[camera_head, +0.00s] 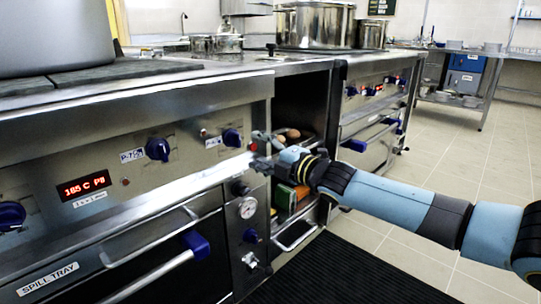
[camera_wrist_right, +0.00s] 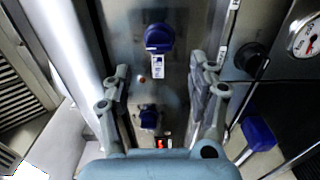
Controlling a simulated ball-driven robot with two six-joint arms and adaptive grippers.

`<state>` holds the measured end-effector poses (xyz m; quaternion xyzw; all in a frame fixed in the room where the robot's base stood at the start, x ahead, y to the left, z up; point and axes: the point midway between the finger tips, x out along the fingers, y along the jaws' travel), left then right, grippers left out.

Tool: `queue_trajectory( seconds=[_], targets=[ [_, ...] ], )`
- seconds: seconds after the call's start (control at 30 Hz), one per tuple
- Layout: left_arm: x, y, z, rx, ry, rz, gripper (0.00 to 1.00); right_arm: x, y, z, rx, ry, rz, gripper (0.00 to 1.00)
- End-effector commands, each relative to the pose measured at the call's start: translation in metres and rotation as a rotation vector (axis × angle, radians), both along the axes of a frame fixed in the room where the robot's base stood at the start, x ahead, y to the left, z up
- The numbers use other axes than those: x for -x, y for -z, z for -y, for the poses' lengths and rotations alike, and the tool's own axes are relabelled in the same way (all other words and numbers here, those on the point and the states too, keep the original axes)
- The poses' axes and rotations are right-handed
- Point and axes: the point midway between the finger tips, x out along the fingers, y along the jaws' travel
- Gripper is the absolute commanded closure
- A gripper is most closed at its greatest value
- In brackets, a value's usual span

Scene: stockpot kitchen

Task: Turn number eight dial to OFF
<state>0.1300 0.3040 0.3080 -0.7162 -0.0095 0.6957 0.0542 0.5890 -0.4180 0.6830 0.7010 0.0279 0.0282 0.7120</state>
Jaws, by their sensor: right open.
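A blue dial (camera_head: 158,149) sits on the oven's steel control panel, with a label beside it that seems to read P-7. A second blue dial (camera_head: 232,137) sits further right, near the panel's right end; its label is too small to read surely. I cannot tell for certain which is number eight. My right gripper (camera_head: 257,150) is open and empty, just right of the second dial and apart from it. In the right wrist view, a blue dial (camera_wrist_right: 159,37) with a white label lies ahead between the open fingers. Another dial (camera_wrist_right: 148,118) shows lower. My left gripper is out of view.
A red display (camera_head: 84,187) and another blue dial (camera_head: 10,215) are at the panel's left. A round gauge (camera_head: 247,208) and a blue-ended oven handle (camera_head: 195,246) lie below. A large pot (camera_head: 55,35) stands on the stove. Floor (camera_head: 450,170) at the right is clear.

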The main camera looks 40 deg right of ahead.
Motion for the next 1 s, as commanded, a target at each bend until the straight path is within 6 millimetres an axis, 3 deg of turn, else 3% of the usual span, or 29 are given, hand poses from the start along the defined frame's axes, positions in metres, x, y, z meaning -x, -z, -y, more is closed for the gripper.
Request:
queue_trajectory(
  seconds=[0.4, 1.0],
  targets=[
    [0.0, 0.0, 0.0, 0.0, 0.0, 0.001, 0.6, 0.031, 0.001, 0.002, 0.0, -0.001, -0.002, 0.41],
    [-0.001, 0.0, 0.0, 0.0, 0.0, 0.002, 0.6, 0.034, 0.001, 0.003, -0.001, 0.0, -0.002, 0.41]
  ],
)
